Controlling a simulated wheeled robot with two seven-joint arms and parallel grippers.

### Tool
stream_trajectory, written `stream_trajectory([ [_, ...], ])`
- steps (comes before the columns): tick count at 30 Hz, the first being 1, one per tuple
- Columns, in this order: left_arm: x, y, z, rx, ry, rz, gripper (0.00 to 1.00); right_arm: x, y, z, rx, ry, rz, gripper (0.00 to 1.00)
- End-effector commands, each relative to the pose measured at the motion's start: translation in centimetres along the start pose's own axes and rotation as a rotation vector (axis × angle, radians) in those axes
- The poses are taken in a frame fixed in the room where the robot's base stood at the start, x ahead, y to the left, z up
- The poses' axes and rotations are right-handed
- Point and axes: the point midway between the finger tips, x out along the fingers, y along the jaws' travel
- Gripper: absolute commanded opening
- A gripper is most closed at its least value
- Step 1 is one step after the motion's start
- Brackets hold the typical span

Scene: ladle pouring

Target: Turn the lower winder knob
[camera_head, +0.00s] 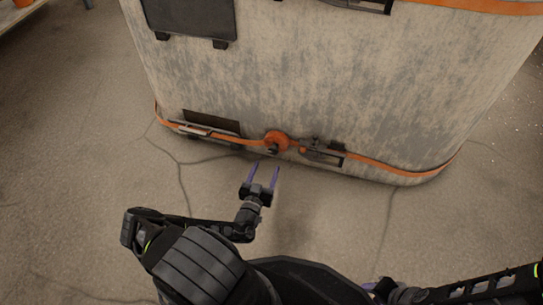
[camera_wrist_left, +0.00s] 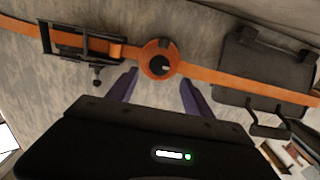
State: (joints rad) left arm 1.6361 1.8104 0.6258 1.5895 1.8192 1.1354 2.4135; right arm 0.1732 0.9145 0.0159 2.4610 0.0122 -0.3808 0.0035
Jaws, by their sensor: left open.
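The lower winder knob (camera_head: 276,141) is a round orange disc with a dark centre, on the orange strap low on the front of a large weathered grey ladle (camera_head: 330,80). In the left wrist view the knob (camera_wrist_left: 158,60) shows between and just beyond my fingertips. My left gripper (camera_head: 266,167) is open and empty, its two purple fingers pointing at the knob from just below and apart from it as far as I can tell. The fingers also show in the left wrist view (camera_wrist_left: 158,77).
The orange strap (camera_head: 385,169) runs around the ladle's lower edge. A dark buckle frame (camera_head: 322,152) sits right of the knob, and a dark bracket plate (camera_head: 212,122) sits left. An upper dark plate (camera_head: 190,17) is above. Cracked floor (camera_head: 80,140) is clear at left.

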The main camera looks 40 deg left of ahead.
Motion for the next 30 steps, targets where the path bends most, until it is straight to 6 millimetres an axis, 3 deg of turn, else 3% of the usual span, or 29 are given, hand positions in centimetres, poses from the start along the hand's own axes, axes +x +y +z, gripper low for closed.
stream_trajectory([
  [13, 6.3, 0.1, 0.2, 0.002, 0.002, 0.003, 0.59, 2.1, 0.8, -0.2, 0.002, 0.002, -0.004, 0.36],
  [24, 7.0, 0.0, 0.0, 0.001, 0.0, 0.001, 0.59, 2.1, 0.8, -0.3, 0.003, 0.002, -0.005, 0.36],
  [30, 6.9, 0.1, 0.0, 0.001, 0.0, 0.001, 0.43, 2.1, 0.8, -0.3, 0.003, 0.002, -0.005, 0.36],
])
